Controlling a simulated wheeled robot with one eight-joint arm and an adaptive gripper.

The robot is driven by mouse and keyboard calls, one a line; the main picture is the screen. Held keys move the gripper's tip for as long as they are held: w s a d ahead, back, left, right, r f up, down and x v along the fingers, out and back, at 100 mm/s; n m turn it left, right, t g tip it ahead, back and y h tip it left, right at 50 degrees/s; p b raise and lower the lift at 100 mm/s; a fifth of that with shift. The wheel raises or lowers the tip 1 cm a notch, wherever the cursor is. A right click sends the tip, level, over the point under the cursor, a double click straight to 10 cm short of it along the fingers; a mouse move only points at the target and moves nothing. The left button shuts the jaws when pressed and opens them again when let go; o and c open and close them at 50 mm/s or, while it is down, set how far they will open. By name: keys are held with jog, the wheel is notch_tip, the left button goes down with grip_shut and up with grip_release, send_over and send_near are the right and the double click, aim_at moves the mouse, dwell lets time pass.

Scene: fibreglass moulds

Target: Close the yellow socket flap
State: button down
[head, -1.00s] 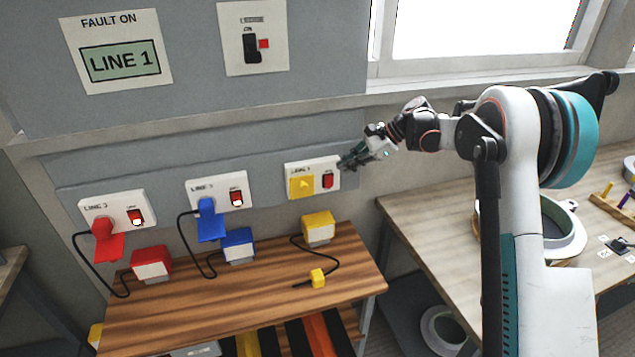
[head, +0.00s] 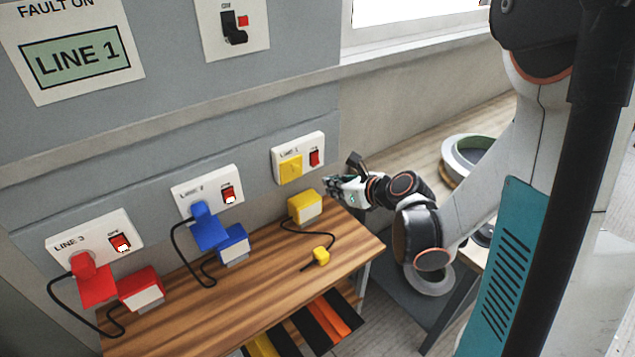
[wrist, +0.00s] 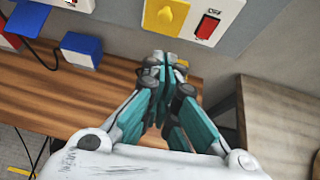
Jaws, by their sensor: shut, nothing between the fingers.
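The yellow socket flap (head: 291,167) is on the white right-hand wall plate, left of a red switch (head: 314,158). It appears to lie flat against the plate, covering the socket. In the wrist view the flap (wrist: 167,14) is at the top, beyond the fingertips. My gripper (head: 331,185) is below and right of the plate, apart from it, beside the yellow box. In the wrist view my gripper (wrist: 160,60) has its fingers together, with nothing between them. It hides most of the yellow box there.
The yellow box (head: 304,206) stands on the wooden bench (head: 215,300); its cabled yellow plug (head: 321,256) lies loose in front. Blue (head: 208,228) and red (head: 95,280) plugs are in the other wall sockets. A workbench (head: 420,150) stands to the right.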

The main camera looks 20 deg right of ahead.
jog(key=r+b+x, duration=0.1)
jog(key=b+x, duration=0.1)
jog(key=x, duration=1)
jog(key=shift+w+a+r+b, duration=0.2)
jog(key=shift+w+r+b, duration=0.15)
jog(key=shift+w, duration=0.1)
jog(key=shift+w+a+r, duration=0.15)
jog(key=shift+w+r, duration=0.15)
jog(key=shift+w, duration=0.2)
